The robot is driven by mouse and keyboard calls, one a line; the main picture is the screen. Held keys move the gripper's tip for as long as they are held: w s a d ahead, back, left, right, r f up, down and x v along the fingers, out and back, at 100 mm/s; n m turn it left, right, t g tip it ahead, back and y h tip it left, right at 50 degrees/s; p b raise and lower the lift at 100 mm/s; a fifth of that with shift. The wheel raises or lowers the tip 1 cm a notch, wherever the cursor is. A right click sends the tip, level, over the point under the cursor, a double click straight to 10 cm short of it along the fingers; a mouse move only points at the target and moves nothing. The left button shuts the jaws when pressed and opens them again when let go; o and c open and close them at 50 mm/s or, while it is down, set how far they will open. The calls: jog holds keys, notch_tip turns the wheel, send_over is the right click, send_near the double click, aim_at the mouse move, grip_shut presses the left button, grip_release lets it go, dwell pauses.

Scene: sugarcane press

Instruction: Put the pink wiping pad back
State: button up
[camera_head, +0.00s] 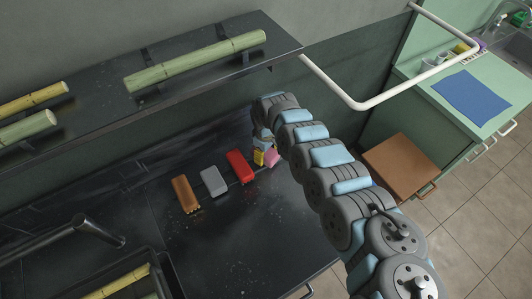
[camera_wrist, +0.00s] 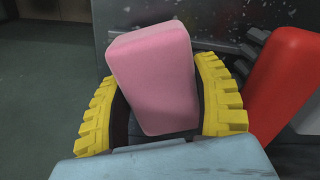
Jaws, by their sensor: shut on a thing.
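The pink wiping pad (camera_wrist: 155,78) is a block held between the yellow ridged fingers of my gripper (camera_wrist: 160,110) in the wrist view. It sits slightly tilted between the fingers. In the head view the pink pad (camera_head: 271,158) shows beside my gripper (camera_head: 262,152), at the right end of a row of pads over the dark counter (camera_head: 240,230). The red pad (camera_head: 239,167) is just left of it, and it also shows close by at the right of the wrist view (camera_wrist: 289,85). Whether the pink pad touches a holder below is hidden.
A grey pad (camera_head: 214,181) and a brown brush (camera_head: 185,194) continue the row to the left. A dark shelf (camera_head: 200,75) with green cane (camera_head: 195,62) hangs above. A white rail (camera_head: 350,98) is behind my arm. The counter front is mostly clear.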

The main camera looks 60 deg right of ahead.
jog(key=shift+f, duration=0.4)
jog(key=o, duration=1.1)
jog(key=shift+o, duration=0.2)
jog(key=shift+r+p, duration=0.3)
jog(key=shift+r, duration=2.35)
